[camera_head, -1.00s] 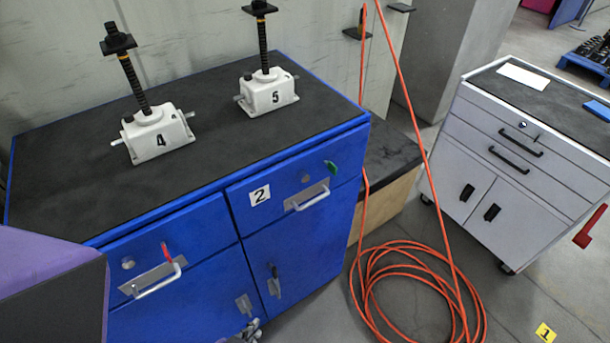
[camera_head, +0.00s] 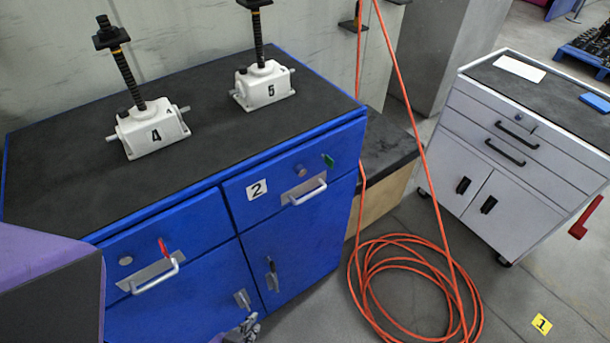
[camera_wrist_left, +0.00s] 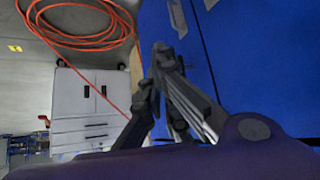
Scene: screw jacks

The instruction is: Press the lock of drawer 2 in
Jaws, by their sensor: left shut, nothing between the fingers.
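Drawer 2 (camera_head: 275,205) is the upper right drawer of the blue cabinet, with a white "2" label (camera_head: 257,189). Its round silver lock (camera_head: 301,171) is above the drawer's handle (camera_head: 308,191); how far it sticks out is hard to tell. My left gripper (camera_head: 246,325) shows at the bottom edge of the head view, well below the lock and near the lower door handles. In the left wrist view the left gripper (camera_wrist_left: 161,57) is shut and empty, with blue cabinet faces beside it. The lock is not identifiable there. My right gripper is out of view.
Screw jacks 4 (camera_head: 150,132) and 5 (camera_head: 264,86) stand on the cabinet top (camera_head: 205,140). A green tab (camera_head: 328,160) sits right of the lock. An orange hose (camera_head: 415,285) lies coiled on the floor, its strands rising beside the cabinet. A white cart (camera_head: 500,165) stands right.

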